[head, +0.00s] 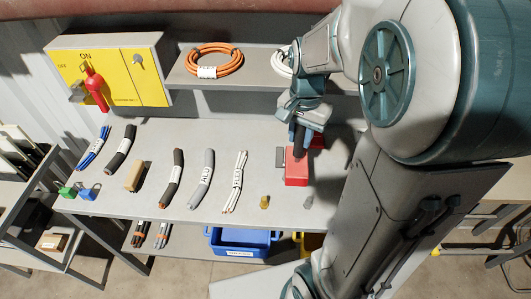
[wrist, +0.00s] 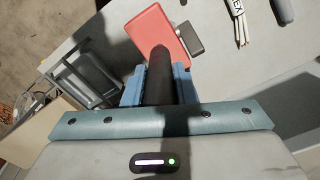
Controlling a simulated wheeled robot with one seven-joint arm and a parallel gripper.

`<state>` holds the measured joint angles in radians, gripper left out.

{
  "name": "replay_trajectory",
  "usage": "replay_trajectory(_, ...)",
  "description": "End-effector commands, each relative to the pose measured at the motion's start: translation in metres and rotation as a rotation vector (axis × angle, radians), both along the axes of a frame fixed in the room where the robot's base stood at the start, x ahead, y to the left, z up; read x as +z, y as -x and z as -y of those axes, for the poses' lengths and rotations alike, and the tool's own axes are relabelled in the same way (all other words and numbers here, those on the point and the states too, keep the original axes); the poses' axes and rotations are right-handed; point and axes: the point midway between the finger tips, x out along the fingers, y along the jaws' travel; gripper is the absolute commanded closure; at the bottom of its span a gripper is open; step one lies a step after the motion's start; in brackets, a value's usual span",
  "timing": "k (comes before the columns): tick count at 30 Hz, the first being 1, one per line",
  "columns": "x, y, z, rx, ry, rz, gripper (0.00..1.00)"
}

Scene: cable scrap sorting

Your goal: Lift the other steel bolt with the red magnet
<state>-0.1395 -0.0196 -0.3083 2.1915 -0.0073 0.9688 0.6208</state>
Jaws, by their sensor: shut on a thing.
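My gripper (head: 301,133) is shut on a dark upright handle (wrist: 158,75). The handle's far end overlaps the red block (head: 297,172), which appears to be the red magnet. The block also shows in the wrist view (wrist: 155,28). I cannot see clearly how the handle joins the block, or whether the block touches the bench. A small grey piece (head: 308,202) near the bench's front edge may be a steel bolt; it is too small to be sure. A brass-coloured piece (head: 264,202) stands to its left.
A dark grey block (head: 280,157) lies beside the red block. Several cable pieces lie to the left, including white cable (head: 236,182) and grey cable (head: 202,178). A shelf with an orange coil (head: 213,60) is behind. A blue bin (head: 240,243) is below the bench.

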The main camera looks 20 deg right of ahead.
Motion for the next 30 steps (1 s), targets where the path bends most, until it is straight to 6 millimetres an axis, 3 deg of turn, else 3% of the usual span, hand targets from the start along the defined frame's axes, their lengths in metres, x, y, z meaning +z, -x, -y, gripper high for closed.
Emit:
replay_trajectory(21, 0.002, 0.037, 0.015, -0.001, 0.000, 0.004, 1.00)
replay_trajectory(30, 0.001, 0.041, 0.017, -0.001, 0.000, 0.004, 1.00)
